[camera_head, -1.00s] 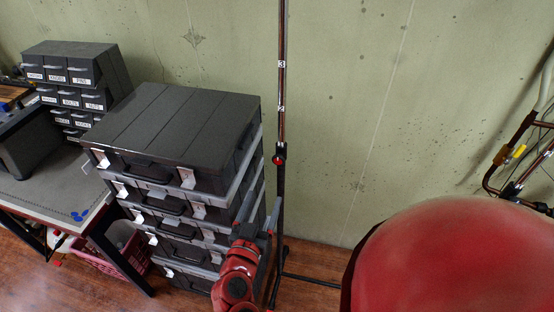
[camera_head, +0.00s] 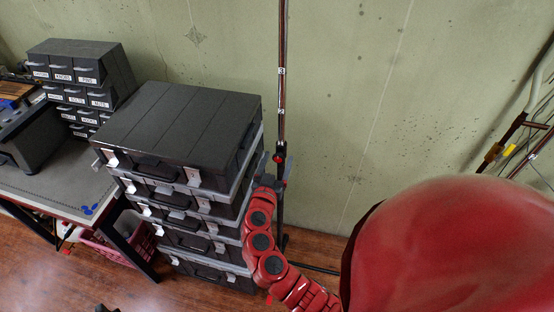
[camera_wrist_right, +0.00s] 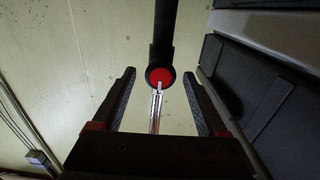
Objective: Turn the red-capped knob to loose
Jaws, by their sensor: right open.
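The red-capped knob (camera_head: 280,158) sits on a black collar on the thin upright pole (camera_head: 281,110), against the green wall. In the right wrist view, its round red cap (camera_wrist_right: 160,75) faces me with a light slot or pointer at its lower edge. My right gripper (camera_head: 271,173) is just below and left of the knob in the head view. In the right wrist view, my right gripper's open fingers (camera_wrist_right: 158,78) stand either side of the cap, with a gap on both sides. My left gripper is not in view.
A stack of dark cases (camera_head: 180,120) stands close on the left of the pole and my right arm. Labelled drawers (camera_head: 78,72) stand on a workbench (camera_head: 55,185) farther left. Bent tubing (camera_head: 510,140) is at the right wall. Bare wall lies right of the pole.

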